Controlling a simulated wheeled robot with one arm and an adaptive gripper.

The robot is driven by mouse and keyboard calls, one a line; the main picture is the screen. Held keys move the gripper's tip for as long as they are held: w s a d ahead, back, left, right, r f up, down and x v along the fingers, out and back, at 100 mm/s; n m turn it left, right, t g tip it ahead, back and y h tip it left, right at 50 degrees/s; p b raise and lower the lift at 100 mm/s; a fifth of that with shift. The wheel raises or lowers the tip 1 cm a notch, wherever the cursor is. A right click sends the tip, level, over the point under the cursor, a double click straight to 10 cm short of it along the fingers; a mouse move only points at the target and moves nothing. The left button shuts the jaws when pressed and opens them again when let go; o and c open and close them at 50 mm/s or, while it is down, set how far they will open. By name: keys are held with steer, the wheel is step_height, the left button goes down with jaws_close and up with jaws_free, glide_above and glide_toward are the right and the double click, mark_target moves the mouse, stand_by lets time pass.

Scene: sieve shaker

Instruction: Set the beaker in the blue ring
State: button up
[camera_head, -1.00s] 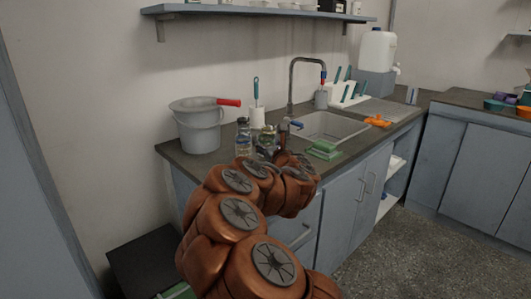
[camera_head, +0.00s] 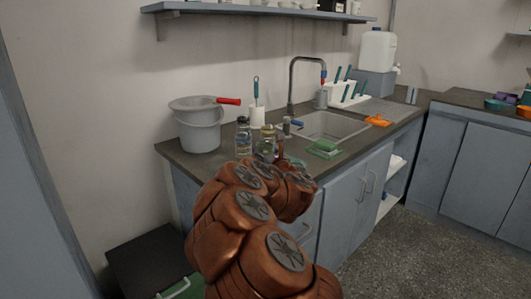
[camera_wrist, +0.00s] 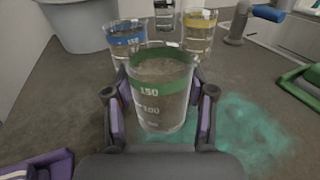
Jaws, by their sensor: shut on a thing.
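In the wrist view, my gripper (camera_wrist: 160,95) is shut on a clear beaker with a green band (camera_wrist: 162,86), one finger on each side. The beaker is upright, has volume marks and looks grey-brown inside; I cannot tell whether its base touches the counter. Behind it stand a beaker with a blue band (camera_wrist: 125,41) at left and one with a yellow band (camera_wrist: 199,22) at right. A patchy teal stain (camera_wrist: 240,128) spreads on the counter to the right. I see no separate blue ring on the counter. In the head view my arm hides the gripper and held beaker.
A grey bucket (camera_head: 198,135) stands left on the counter, with a glass bottle (camera_head: 243,138) beside it. The sink (camera_head: 334,125) and a green block (camera_head: 324,149) lie to the right. In the wrist view a blue-handled tap (camera_wrist: 266,14) stands back right.

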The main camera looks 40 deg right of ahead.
steer(key=o, duration=1.2)
steer(key=shift+c, duration=0.2)
